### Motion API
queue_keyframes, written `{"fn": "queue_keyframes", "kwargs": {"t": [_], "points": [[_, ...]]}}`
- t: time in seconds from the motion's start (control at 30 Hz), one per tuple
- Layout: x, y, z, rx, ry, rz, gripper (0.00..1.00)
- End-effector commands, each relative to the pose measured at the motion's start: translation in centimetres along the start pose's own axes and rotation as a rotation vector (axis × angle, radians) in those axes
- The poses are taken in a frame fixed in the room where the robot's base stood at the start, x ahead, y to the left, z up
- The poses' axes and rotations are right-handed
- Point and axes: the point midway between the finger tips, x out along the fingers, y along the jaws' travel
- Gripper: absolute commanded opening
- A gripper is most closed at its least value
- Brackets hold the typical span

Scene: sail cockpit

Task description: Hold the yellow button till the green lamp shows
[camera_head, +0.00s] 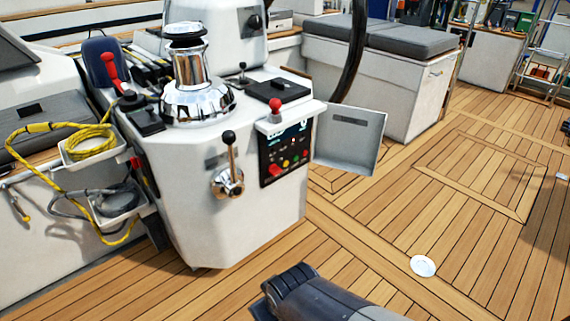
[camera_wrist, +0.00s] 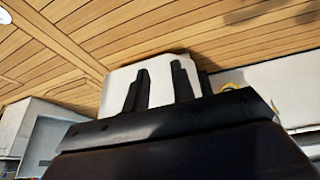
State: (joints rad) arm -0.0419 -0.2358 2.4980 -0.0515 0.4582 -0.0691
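A black control panel (camera_head: 285,152) is set in the front of the white console (camera_head: 240,225), right of a chrome lever. It has a small lit display at its top and a row of small coloured buttons. A small yellow-orange button (camera_head: 285,163) seems to sit beside a larger red one; a green spot shows nearby. Whether a green lamp is lit is too small to tell. In the wrist view, my gripper (camera_wrist: 160,72) has its two dark fingers apart with nothing between them. The white console shows beyond them, with the panel not visible. The fingertips are not seen in the head view.
Yellow rope (camera_head: 92,140) hangs at the left. The wooden deck (camera_head: 395,215) in front is mostly clear.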

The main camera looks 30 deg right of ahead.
Motion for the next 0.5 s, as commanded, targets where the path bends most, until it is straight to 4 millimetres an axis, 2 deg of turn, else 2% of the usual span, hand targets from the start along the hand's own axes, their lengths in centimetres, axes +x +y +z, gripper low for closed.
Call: {"fn": "queue_keyframes", "kwargs": {"t": [0.03,0.27,0.5], "points": [[0.0,0.0,0.0,0.0,0.0,0.0,0.2],[0.0,0.0,0.0,0.0,0.0,0.0,0.01],[0.0,0.0,0.0,0.0,0.0,0.0,0.0]]}}
